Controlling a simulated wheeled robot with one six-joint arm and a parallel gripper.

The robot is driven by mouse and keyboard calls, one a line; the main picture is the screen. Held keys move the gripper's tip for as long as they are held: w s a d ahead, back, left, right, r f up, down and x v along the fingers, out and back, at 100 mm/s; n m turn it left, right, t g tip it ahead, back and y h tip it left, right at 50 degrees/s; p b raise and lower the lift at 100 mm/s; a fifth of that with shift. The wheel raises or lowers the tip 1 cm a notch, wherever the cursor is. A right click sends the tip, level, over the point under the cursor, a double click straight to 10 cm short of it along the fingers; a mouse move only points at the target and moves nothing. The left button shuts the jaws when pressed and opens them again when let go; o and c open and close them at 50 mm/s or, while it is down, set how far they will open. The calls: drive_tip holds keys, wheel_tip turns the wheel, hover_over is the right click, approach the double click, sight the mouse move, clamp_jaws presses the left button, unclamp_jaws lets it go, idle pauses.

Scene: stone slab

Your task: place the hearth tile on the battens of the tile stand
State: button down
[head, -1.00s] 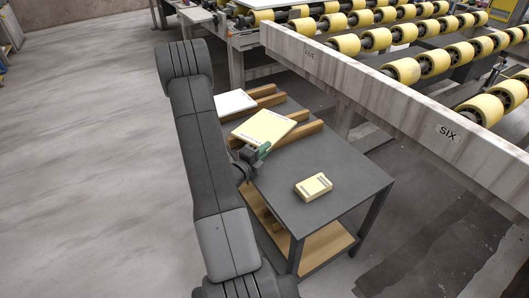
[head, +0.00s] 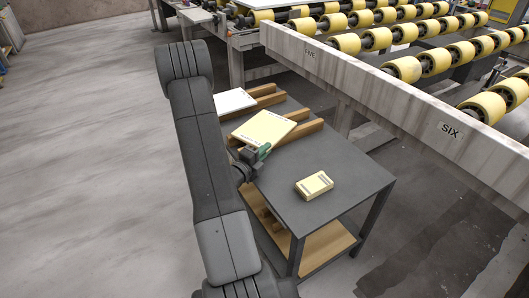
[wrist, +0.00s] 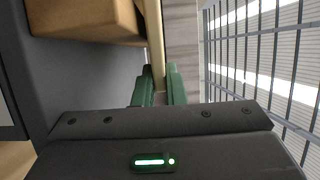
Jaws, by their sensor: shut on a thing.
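A cream tile (head: 263,128), which I take as the hearth tile, lies over the wooden battens (head: 308,130) of the tile stand in the head view. Dark markings show on its near edge. My gripper (head: 263,152) is shut on that edge with its green fingers. In the wrist view the tile (wrist: 154,35) shows edge-on between the fingers (wrist: 158,88), with a batten (wrist: 85,15) close beside it. I cannot tell whether the tile touches the battens.
A white tile (head: 234,102) lies on battens farther back. A small cream block (head: 314,185) sits on the dark tabletop (head: 340,170), with bare top around it. A long grey beam (head: 400,98) and yellow rollers run along the right.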

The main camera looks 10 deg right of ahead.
drive_tip(key=shift+f, duration=0.15)
drive_tip(key=c, duration=1.5)
unclamp_jaws()
drive_tip(key=shift+f, duration=0.1)
drive_tip(key=shift+s, duration=0.1)
drive_tip(key=r+p, duration=0.1)
drive_tip(key=p, duration=0.1)
drive_tip(key=shift+r+p, duration=0.35)
drive_tip(key=v, duration=1.1)
drive_tip(key=shift+s+a+f, duration=0.15)
drive_tip(key=shift+s+a, duration=0.1)
drive_tip(key=shift+a, duration=0.05)
drive_tip(key=o, duration=1.5)
